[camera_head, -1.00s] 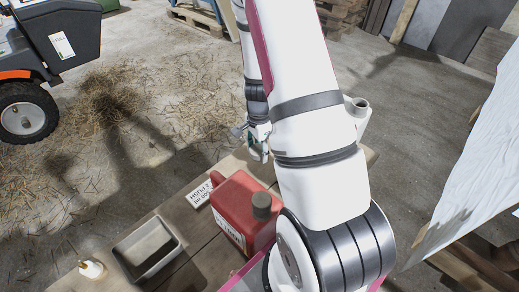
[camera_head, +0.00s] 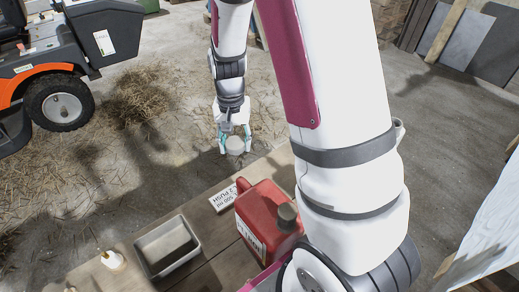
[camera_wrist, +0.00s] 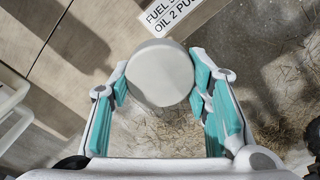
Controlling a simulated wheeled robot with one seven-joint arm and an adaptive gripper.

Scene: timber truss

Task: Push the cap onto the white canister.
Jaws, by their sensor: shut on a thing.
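My gripper (camera_head: 236,137) is shut on a round, pale grey cap (camera_head: 235,146), held past the far edge of the workbench, above the floor. In the wrist view the cap (camera_wrist: 160,73) sits between the teal finger pads of my gripper (camera_wrist: 160,88), its flat face towards the camera. The white canister is almost wholly hidden behind my arm in the head view.
On the wooden bench (camera_head: 205,284) are a red fuel can (camera_head: 266,215) with a dark lid, a lettered label (camera_head: 222,198), a grey tray (camera_head: 144,252) and a small white bottle (camera_head: 112,259). A mower (camera_head: 60,70) stands far left. Straw covers the floor.

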